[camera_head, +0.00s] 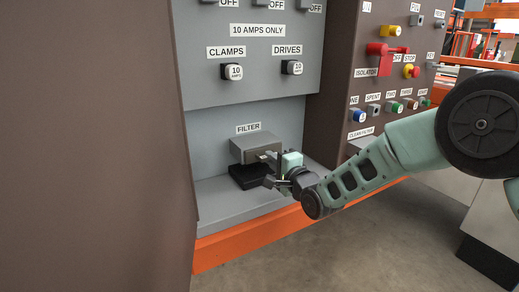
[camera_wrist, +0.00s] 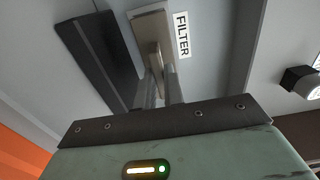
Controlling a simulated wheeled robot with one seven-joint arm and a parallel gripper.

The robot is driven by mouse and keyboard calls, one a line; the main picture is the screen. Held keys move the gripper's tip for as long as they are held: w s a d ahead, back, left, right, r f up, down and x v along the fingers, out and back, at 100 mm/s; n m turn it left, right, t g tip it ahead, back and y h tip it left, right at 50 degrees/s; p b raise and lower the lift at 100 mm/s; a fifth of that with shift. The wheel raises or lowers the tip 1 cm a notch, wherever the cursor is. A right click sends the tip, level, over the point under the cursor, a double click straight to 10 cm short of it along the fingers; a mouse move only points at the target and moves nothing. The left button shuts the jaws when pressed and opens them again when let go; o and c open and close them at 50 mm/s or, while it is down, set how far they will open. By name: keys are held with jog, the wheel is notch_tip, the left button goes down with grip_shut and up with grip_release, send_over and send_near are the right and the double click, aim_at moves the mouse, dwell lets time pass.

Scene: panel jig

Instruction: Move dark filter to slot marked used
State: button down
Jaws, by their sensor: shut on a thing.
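A grey-brown block (camera_head: 252,146), which I take for the dark filter, is under the FILTER label in the grey recess. Directly below it is a black base (camera_head: 246,176); I cannot tell whether they touch. My gripper (camera_head: 272,168) is at the block's front right, shut on its pale front tab. In the wrist view the gripper (camera_wrist: 160,92) has both fingers on the tab, with the block (camera_wrist: 150,24) beyond and the black base (camera_wrist: 95,50) to the left. Parts of the block's front are hidden by my fingers. I can read no slot marked used.
The recess shelf (camera_head: 230,205) is clear in front, with an orange rail (camera_head: 240,242) below it. CLAMPS and DRIVES knobs (camera_head: 292,68) are above. A brown side panel (camera_head: 375,90) at right carries buttons and switches, including a red isolator (camera_head: 384,56).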

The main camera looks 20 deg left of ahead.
jog(key=shift+s+d, duration=0.3)
jog(key=shift+d, duration=0.1)
dwell(0.3)
jog(key=p+v, duration=0.1)
jog(key=v, duration=0.8)
jog(key=shift+s+d, duration=0.25)
dwell(1.0)
